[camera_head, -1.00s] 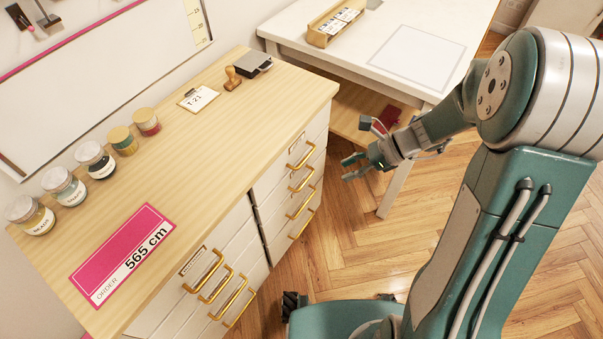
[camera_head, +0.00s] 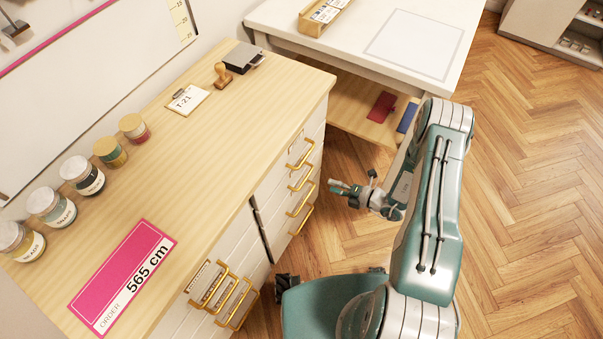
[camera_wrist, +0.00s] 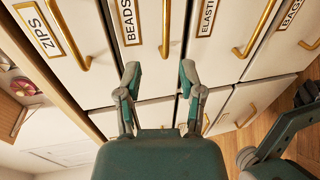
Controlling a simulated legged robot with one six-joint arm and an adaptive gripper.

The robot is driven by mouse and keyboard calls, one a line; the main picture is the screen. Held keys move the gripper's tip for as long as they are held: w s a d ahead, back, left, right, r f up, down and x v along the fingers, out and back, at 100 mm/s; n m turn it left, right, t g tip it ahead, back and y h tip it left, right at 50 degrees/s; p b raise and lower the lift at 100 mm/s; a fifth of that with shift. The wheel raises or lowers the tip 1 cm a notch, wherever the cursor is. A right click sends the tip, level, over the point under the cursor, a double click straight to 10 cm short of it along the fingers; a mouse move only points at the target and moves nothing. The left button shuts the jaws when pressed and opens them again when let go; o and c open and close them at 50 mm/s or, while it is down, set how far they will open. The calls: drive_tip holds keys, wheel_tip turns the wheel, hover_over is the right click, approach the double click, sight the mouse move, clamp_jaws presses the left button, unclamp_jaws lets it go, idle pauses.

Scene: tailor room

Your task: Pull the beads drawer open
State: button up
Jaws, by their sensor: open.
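The beads drawer (camera_wrist: 150,62) is one of several white drawer fronts in the wrist view, with a "BEADS" label (camera_wrist: 128,22) and a gold bar handle (camera_wrist: 165,28). It looks shut. My gripper (camera_wrist: 159,72) is open and empty, its two fingers spread on either side of the line of this handle's lower end. The fingers do not visibly grip the handle; contact cannot be told. In the head view my gripper (camera_head: 334,186) is just right of the right-hand drawer column (camera_head: 283,180), whose labels are too small to read there.
The zips drawer (camera_wrist: 85,85) and elastic drawer (camera_wrist: 218,65) flank the beads drawer with their own gold handles. The wooden cabinet top (camera_head: 215,135) holds jars, a stamp and an order card (camera_head: 125,275). A white table (camera_head: 350,50) stands behind. Floor (camera_head: 520,200) is open at right.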

sight(306, 177)
drive_tip(key=shift+m, duration=0.4)
drive_tip(key=x, duration=0.7)
drive_tip(key=f+x, duration=0.1)
drive_tip(key=x, duration=0.3)
drive_tip(key=shift+d, duration=0.2)
clamp_jaws()
